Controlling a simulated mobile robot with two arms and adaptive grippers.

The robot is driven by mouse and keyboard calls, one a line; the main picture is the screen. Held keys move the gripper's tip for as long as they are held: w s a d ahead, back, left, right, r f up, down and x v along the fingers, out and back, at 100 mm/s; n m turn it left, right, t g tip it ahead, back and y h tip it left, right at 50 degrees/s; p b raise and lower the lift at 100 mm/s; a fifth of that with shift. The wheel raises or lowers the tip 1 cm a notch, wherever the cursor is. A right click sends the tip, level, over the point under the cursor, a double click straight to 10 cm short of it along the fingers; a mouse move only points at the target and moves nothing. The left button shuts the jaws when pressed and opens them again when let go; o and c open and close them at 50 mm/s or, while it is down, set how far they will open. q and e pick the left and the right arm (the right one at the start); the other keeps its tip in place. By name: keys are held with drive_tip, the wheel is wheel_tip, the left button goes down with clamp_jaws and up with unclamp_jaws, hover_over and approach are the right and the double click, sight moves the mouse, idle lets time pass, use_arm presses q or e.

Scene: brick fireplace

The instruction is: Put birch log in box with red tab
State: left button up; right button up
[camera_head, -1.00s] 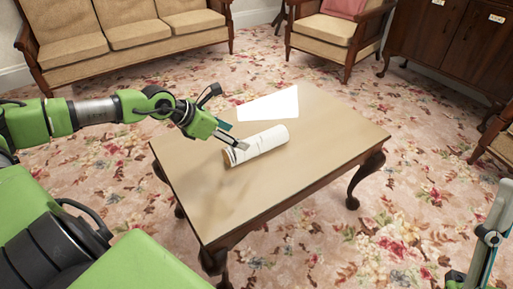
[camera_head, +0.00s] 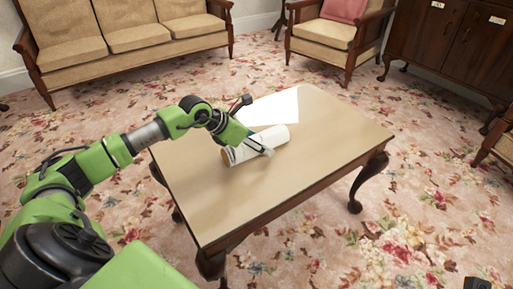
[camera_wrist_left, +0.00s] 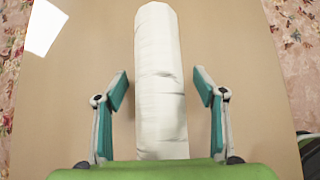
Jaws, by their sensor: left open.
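The birch log (camera_head: 276,135), white with a brownish cut end, lies on its side on the wooden table (camera_head: 222,210). My left gripper (camera_head: 264,150) is over the log in the head view and hides part of it. In the left wrist view the log (camera_wrist_left: 160,75) runs lengthwise between the two open fingers of my left gripper (camera_wrist_left: 160,92), with a gap on each side. No box with a red tab shows. My right gripper is not in view.
A white sheet-like patch (camera_head: 275,107) lies on the table behind the log. The table's front and right parts are bare. A sofa (camera_head: 125,35), an armchair (camera_head: 335,32) and a dark cabinet (camera_head: 450,45) stand beyond the table on floral carpet.

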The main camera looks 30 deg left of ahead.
use_arm(q)
drive_tip(key=shift+w+d+f, duration=0.1)
drive_tip(key=shift+w+f, duration=0.1)
drive_tip(key=shift+w, duration=0.05)
drive_tip(key=c, duration=1.5)
drive_tip(key=shift+r, duration=0.1)
drive_tip(key=shift+c, duration=0.8)
drive_tip(key=shift+r, duration=0.1)
